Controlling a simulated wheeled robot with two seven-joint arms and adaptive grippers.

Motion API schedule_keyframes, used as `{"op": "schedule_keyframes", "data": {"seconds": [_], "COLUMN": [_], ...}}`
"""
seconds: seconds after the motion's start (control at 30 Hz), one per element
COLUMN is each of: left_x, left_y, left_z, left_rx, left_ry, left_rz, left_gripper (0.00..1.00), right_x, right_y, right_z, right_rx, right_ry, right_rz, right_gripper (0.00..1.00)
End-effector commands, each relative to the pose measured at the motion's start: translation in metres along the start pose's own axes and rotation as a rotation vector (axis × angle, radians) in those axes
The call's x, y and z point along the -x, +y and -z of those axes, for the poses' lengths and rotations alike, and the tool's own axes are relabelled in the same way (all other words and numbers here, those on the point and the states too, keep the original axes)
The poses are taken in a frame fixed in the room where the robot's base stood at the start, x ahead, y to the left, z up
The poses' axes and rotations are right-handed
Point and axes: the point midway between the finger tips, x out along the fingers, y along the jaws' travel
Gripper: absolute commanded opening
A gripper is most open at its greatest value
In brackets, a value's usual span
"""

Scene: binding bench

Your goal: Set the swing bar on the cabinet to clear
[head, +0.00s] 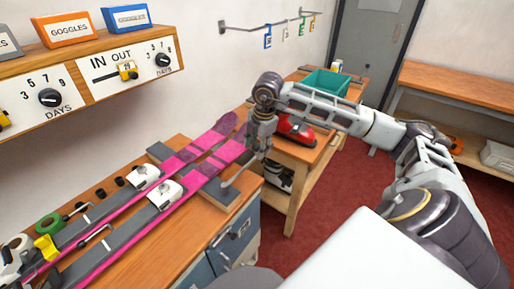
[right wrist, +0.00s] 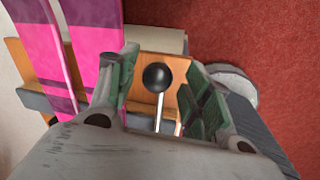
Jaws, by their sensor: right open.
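My right gripper (head: 261,150) points down at the right end of the bench, beside the tips of the pink skis. In the right wrist view its fingers (right wrist: 160,98) are open, and a black ball knob (right wrist: 157,77) on a thin metal rod (right wrist: 159,112) shows between them. No firm contact shows. In the head view a thin metal bar (head: 238,173) slants up to the gripper from the grey plate at the bench end; its upper end is hidden. Below is the blue-grey cabinet (head: 226,255) with a small label. No clear mark is legible there. My left gripper is out of view.
Two pink skis (head: 110,240) with bindings lie along the bench. A lower wooden stand (head: 301,165) behind the gripper holds a red device (head: 297,130) and a green bin (head: 327,84). A wall panel (head: 92,72) with dials is at upper left. Red floor lies right.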

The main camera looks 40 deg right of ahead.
Motion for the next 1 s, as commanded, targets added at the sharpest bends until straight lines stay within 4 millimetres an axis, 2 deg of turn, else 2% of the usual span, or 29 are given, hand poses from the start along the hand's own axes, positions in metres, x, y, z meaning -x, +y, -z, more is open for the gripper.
{"op": "schedule_keyframes", "data": {"seconds": [0.6,0.8,1.0], "left_x": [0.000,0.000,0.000], "left_y": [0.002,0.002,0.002], "left_z": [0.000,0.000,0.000], "left_rx": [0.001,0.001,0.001], "left_ry": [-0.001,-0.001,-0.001], "left_rz": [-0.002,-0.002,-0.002], "left_gripper": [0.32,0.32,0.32], "right_x": [0.085,0.102,0.108], "right_y": [0.000,0.000,-0.001], "right_z": [-0.001,0.000,-0.001], "right_rx": [-0.001,0.000,0.000], "right_ry": [0.000,0.001,0.000], "right_rz": [-0.002,-0.002,-0.001], "right_gripper": [0.50,0.50,0.50]}}
